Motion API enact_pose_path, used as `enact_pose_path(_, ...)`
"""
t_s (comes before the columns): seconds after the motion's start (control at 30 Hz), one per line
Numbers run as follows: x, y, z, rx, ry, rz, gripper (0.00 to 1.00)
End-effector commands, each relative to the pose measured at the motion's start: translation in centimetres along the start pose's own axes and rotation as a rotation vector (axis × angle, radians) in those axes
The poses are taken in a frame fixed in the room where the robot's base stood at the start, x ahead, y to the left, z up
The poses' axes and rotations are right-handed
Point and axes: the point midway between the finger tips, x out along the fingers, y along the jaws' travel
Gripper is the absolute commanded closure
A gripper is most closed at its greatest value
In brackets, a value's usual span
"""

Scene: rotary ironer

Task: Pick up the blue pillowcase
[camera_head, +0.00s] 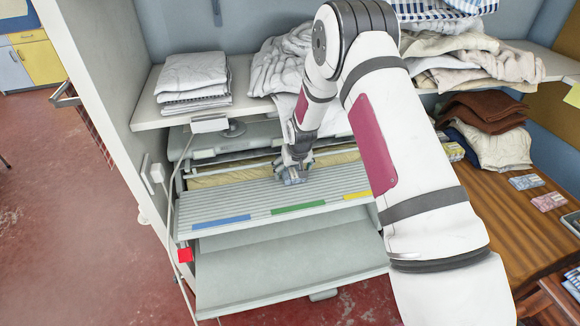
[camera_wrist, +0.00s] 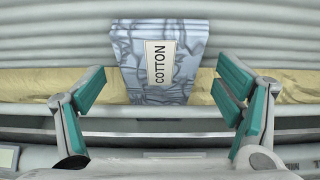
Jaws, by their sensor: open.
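The blue pillowcase (camera_wrist: 128,42) appears as a small folded, blue-grey marbled piece with a white label reading COTTON. It lies on the slatted grey feed board of the ironer, its labelled end over the yellowish padded strip. In the head view a small bluish piece (camera_head: 293,181) shows right at my gripper (camera_head: 292,166). In the wrist view my gripper (camera_wrist: 162,78) is open, with its green-padded fingers left and right of the pillowcase. There is a visible gap on each side. My arm hides part of the board in the head view.
The ironer's slatted board (camera_head: 340,182) has blue, green and yellow strips along its front edge. A red button (camera_head: 184,255) is at its left. White folded linen (camera_head: 192,76) lies on the shelf above. Two small packets, one blue (camera_head: 525,182) and one pink (camera_head: 548,201), lie on the wooden table.

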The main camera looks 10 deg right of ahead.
Motion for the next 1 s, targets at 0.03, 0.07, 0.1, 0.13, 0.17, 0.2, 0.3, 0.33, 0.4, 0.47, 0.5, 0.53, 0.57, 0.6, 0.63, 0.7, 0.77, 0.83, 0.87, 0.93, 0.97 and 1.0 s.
enact_pose_path(0.03, 0.1, 0.0, 0.0, 0.0, 0.0, 0.0, 0.15)
enact_pose_path(0.07, 0.1, 0.0, 0.0, 0.0, 0.0, 0.0, 0.15)
enact_pose_path(0.1, 0.1, 0.0, 0.0, 0.0, 0.001, 0.0, 0.15)
enact_pose_path(0.13, 0.1, 0.0, 0.0, 0.0, 0.001, 0.0, 0.15)
enact_pose_path(0.17, 0.1, 0.0, 0.0, 0.0, 0.001, 0.0, 0.15)
enact_pose_path(0.2, 0.1, 0.0, 0.0, 0.0, 0.001, 0.0, 0.15)
enact_pose_path(0.3, 0.1, 0.0, 0.0, 0.0, 0.0, 0.0, 0.33)
enact_pose_path(0.33, 0.1, 0.0, 0.0, 0.0, 0.0, 0.0, 0.4)
enact_pose_path(0.4, 0.1, 0.0, 0.0, 0.0, 0.0, 0.0, 0.56)
enact_pose_path(0.47, 0.1, 0.0, 0.0, 0.0, 0.0, 0.0, 0.67)
enact_pose_path(0.5, 0.1, 0.0, 0.0, 0.0, 0.0, 0.0, 0.67)
enact_pose_path(0.53, 0.1, 0.0, 0.0, 0.0, 0.0, 0.0, 0.67)
enact_pose_path(0.57, 0.1, 0.0, 0.0, 0.0, 0.0, 0.0, 0.67)
enact_pose_path(0.6, 0.1, 0.0, 0.0, 0.0, 0.0, 0.0, 0.67)
enact_pose_path(0.63, 0.1, 0.0, 0.0, 0.0, 0.0, 0.0, 0.67)
enact_pose_path(0.7, 0.1, 0.0, 0.0, 0.0, 0.0, 0.0, 0.67)
enact_pose_path(0.77, 0.0, 0.0, -0.1, 0.0, 0.0, 0.0, 0.67)
enact_pose_path(0.83, -0.2, 0.0, -0.1, 0.0, 0.001, 0.0, 0.67)
enact_pose_path(0.87, -0.3, 0.0, -0.2, 0.001, 0.001, 0.0, 0.67)
enact_pose_path(0.93, -0.7, 0.0, -0.1, 0.001, -0.001, 0.0, 0.67)
enact_pose_path(0.97, -0.8, 0.0, 0.2, 0.001, -0.001, 0.0, 0.67)
enact_pose_path(1.0, -1.0, 0.0, 0.6, 0.001, -0.001, 0.0, 0.67)
